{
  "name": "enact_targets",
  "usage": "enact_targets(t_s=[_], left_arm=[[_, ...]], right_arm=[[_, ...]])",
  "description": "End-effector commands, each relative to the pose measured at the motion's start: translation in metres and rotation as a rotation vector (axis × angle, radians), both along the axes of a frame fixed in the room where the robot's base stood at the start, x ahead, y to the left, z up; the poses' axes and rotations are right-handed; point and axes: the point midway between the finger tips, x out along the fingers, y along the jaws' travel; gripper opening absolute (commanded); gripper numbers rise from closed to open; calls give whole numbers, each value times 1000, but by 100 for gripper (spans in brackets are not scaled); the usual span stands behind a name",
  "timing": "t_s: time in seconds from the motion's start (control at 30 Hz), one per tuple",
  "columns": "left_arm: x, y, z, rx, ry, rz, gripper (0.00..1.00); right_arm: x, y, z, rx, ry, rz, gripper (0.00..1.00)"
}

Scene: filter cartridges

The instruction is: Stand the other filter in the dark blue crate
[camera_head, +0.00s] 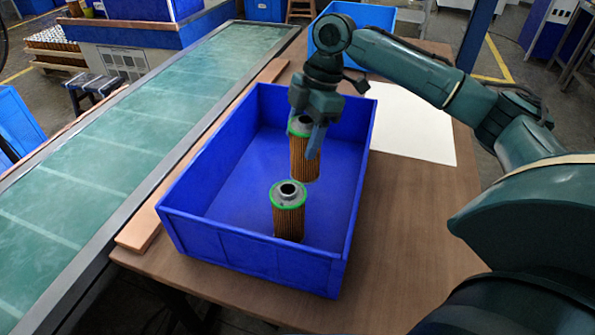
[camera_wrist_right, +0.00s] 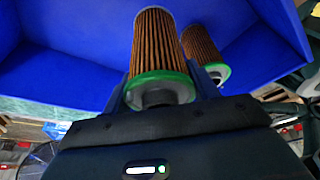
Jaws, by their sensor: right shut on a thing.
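The dark blue crate (camera_head: 190,233) stands on the wooden table. One pleated brown filter (camera_head: 288,222) with a green top rim stands upright inside it, near the front wall; it also shows in the right wrist view (camera_wrist_right: 203,48). My right gripper (camera_head: 308,128) is shut on the other filter (camera_head: 304,160) by its green-rimmed top end. This filter is upright inside the crate's outline, just behind the standing one. It fills the middle of the right wrist view (camera_wrist_right: 160,45). I cannot tell whether its bottom touches the crate floor. My left gripper is not in view.
The crate floor left of the filters is clear. A green conveyor (camera_head: 130,135) runs along the left, with a wooden strip (camera_head: 140,232) between it and the crate. A white sheet (camera_head: 415,125) lies right of the crate. Another blue bin (camera_head: 372,15) stands behind.

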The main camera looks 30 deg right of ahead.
Motion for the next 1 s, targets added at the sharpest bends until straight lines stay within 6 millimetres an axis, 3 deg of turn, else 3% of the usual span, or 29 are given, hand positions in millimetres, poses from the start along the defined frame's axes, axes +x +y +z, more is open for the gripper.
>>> enact_targets(t_s=[0.5,0.9,0.93,1.0], left_arm=[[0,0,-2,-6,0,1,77],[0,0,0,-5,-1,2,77],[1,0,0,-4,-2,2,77],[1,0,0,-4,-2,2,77]], right_arm=[[0,1,-67,0,-1,-1,34],[0,1,-72,1,-2,-2,34],[0,1,-72,0,-2,-2,61],[0,1,-72,0,-2,-2,67]])
